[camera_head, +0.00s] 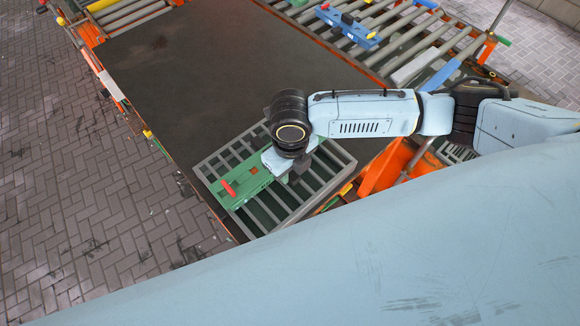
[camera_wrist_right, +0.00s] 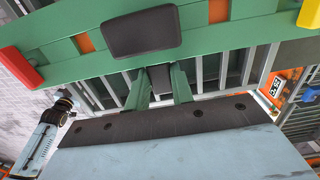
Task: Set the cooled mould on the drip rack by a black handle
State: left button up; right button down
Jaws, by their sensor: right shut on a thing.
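The green mould (camera_head: 246,184) lies over the left part of a grey slatted rack (camera_head: 320,178). I cannot tell if it touches the slats. A red handle (camera_head: 228,188) shows at its left end. In the right wrist view the mould (camera_wrist_right: 225,42) crosses the top, with the red handle (camera_wrist_right: 20,68) at left, a yellow one (camera_wrist_right: 308,12) at right and a black block (camera_wrist_right: 140,32) between. My right gripper (camera_head: 277,163) is at the mould's right part. In the wrist view its fingers (camera_wrist_right: 160,78) are shut on a dark piece, seemingly a black handle. My left gripper is not in view.
A wide dark tabletop (camera_head: 190,80) lies beyond the rack and is clear. Grey rollers (camera_head: 390,40) stand at the back right, with a blue mould (camera_head: 348,25) on them. An orange frame (camera_head: 385,170) stands right of the rack. Paved floor (camera_head: 80,190) is at left.

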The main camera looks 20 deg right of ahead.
jog(key=shift+w+f+p, duration=0.1)
jog(key=shift+f+p, duration=0.2)
jog(key=shift+f, duration=0.05)
dwell(1.0)
jog(key=c, duration=0.7)
grip_release()
jog(key=shift+f, duration=0.15)
notch_tip(320, 180, up, 7)
jog(key=p, duration=0.7)
jog(key=shift+p, duration=0.3)
